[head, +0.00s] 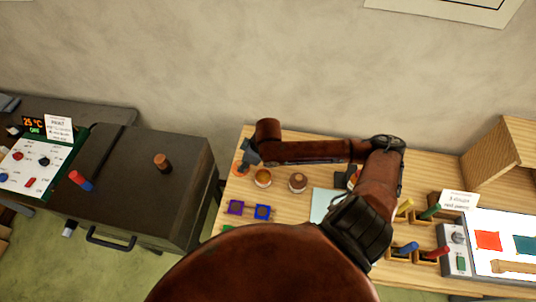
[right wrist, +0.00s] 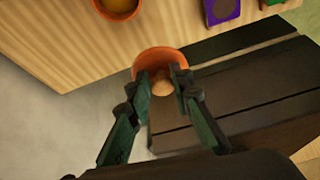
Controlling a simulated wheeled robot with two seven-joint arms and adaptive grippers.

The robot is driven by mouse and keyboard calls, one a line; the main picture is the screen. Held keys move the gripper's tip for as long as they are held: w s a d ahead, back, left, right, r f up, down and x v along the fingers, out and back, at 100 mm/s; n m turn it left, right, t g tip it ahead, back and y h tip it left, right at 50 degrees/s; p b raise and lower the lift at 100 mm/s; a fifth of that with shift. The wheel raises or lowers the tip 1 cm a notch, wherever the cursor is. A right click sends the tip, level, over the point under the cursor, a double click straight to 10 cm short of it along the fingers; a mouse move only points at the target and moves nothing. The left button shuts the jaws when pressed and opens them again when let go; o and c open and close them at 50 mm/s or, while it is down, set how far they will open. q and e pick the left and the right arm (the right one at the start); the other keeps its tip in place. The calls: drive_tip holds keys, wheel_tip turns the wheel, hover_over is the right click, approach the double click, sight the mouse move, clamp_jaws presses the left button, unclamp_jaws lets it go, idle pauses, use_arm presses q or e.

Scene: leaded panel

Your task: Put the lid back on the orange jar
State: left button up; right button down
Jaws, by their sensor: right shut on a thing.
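The orange jar (head: 263,178) stands open on the wooden table, with yellowish contents showing. Part of it also shows at the top of the right wrist view (right wrist: 118,6). My right gripper (head: 246,163) is left of the jar in the head view. It is shut on the knob of the orange lid (head: 239,169), and the fingers are on either side of the brown knob in the right wrist view (right wrist: 162,86). The lid (right wrist: 158,60) is tilted in that view and apart from the jar. My left gripper is not in view.
A beige jar with a brown top (head: 298,183) stands right of the orange jar. Purple (head: 235,208) and blue (head: 262,212) tiles lie in front. A dark case (head: 150,200) stands left of the table, across a gap. My right arm covers the table's middle.

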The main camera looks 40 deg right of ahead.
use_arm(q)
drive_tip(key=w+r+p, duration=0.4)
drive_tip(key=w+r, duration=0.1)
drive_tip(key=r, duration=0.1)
use_arm(e)
drive_tip(key=s+d+f+n+b, duration=0.1)
drive_tip(key=d, duration=0.1)
drive_tip(key=s+d+f+n+b, duration=0.1)
drive_tip(key=s+d+f+b, duration=0.1)
drive_tip(key=d, duration=0.1)
drive_tip(key=s+d+f+n+g+y+b, duration=0.1)
drive_tip(key=d+f+b, duration=0.1)
drive_tip(key=shift+s+d+n, duration=0.2)
drive_tip(key=shift+s+n, duration=0.2)
drive_tip(key=shift+f, duration=1)
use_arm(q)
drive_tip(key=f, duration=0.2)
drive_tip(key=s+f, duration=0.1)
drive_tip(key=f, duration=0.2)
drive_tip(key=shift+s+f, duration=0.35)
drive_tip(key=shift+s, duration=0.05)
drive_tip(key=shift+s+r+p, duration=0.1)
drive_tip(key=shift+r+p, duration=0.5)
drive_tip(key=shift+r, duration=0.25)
